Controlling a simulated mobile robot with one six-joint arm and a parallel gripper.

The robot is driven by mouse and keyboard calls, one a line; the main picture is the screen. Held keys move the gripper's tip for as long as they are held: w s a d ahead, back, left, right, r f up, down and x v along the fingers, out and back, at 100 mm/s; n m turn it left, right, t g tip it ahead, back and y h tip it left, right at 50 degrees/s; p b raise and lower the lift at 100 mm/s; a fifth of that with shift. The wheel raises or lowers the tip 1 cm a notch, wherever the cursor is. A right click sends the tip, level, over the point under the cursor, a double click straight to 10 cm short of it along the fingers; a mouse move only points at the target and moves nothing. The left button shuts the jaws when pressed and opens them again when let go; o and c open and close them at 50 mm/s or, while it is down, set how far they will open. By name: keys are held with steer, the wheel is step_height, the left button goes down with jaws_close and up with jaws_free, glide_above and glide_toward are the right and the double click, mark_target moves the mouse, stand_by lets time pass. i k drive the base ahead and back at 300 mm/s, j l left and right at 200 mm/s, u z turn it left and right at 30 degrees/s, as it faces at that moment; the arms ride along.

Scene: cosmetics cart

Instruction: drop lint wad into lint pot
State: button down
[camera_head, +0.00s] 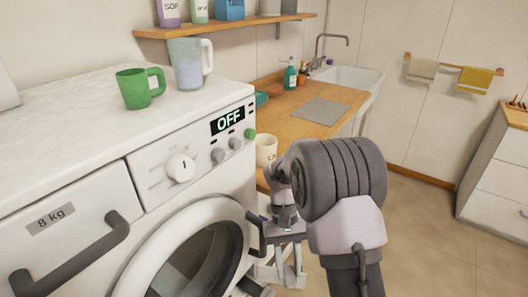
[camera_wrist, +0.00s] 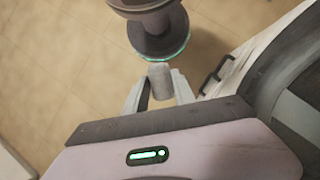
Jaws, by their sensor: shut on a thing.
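My gripper (camera_wrist: 159,92) is shut on a small grey lint wad (camera_wrist: 160,82), which sits between the two fingertips in the wrist view. In the head view my gripper (camera_head: 288,272) points down, low in front of the washing machine's right side, and I cannot make out the wad there. A cream pot (camera_head: 266,150) with dark lettering, partly hidden behind my arm, stands on the wooden counter just right of the washer. It looks like the lint pot; only the start of its label shows. My gripper is below and apart from it.
The white washing machine (camera_head: 100,197) with its round door (camera_head: 200,262) fills the left. A green mug (camera_head: 133,88) and a pale jug (camera_head: 186,65) stand on top. The wooden counter (camera_head: 283,118) holds a grey mat (camera_head: 320,113) and a teal bottle (camera_head: 291,76). Open tiled floor (camera_head: 420,235) lies right.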

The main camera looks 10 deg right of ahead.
mark_target(263, 160)
steer(key=i+l+u, duration=0.25)
steer(key=l, duration=0.3)
steer(key=l+u, duration=0.25)
steer(key=l, duration=0.25)
steer(key=i+l+u, duration=0.1)
steer(key=l+u, duration=0.15)
steer(key=l, duration=0.35)
